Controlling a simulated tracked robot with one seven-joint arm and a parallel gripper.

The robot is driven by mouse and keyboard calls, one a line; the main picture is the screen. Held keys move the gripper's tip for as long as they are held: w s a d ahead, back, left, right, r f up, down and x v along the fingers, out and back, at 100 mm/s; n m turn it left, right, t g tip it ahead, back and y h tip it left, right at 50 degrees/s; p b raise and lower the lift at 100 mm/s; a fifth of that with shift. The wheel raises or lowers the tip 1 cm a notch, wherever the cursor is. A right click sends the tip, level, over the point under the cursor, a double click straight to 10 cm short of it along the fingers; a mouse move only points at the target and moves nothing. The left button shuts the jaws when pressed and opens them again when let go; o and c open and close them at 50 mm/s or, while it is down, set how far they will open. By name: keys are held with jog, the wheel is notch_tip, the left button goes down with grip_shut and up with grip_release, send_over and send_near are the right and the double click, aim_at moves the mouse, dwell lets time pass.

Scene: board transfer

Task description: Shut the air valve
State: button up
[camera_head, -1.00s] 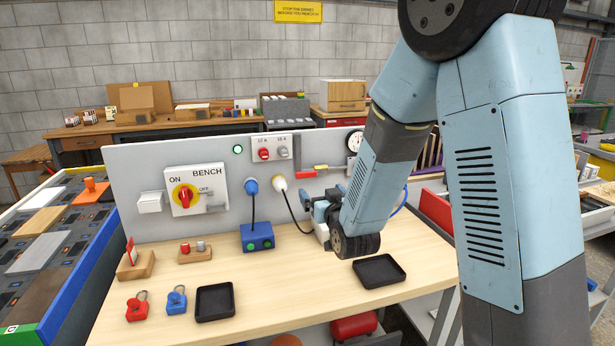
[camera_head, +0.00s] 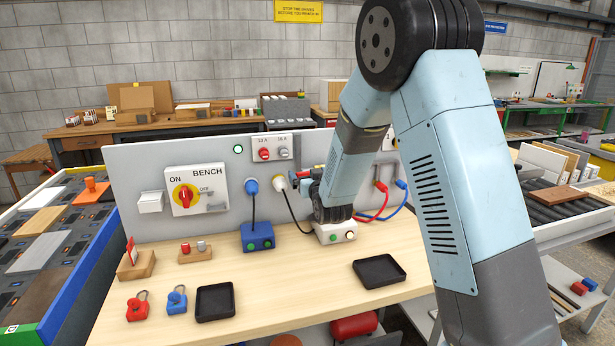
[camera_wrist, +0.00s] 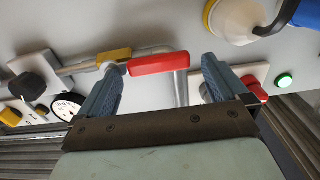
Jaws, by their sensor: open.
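The air valve's red lever (camera_wrist: 158,63) shows in the wrist view, with its yellow body (camera_wrist: 113,55) to its left on a grey pipe (camera_wrist: 75,69). The lever lies roughly in line with the pipe. My gripper (camera_wrist: 160,68) is open, its two blue-grey fingers one on each side of the lever in the picture. Whether a finger touches the lever I cannot tell. In the head view my gripper (camera_head: 302,180) is at the panel, partly hidden by my wrist, and my arm hides most of the valve.
A round gauge (camera_wrist: 68,106) is beside the valve. The white plug (camera_wrist: 236,20) and green lamp (camera_wrist: 284,80) are close by on the panel. Below my wrist are the white button box (camera_head: 335,232) and a black tray (camera_head: 380,271). Red and blue hoses (camera_head: 385,205) hang at right.

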jog(key=shift+c, duration=0.5)
jog(key=c, duration=1.3)
jog(key=shift+a, duration=0.35)
jog(key=shift+c, duration=0.6)
jog(key=shift+d, duration=0.15)
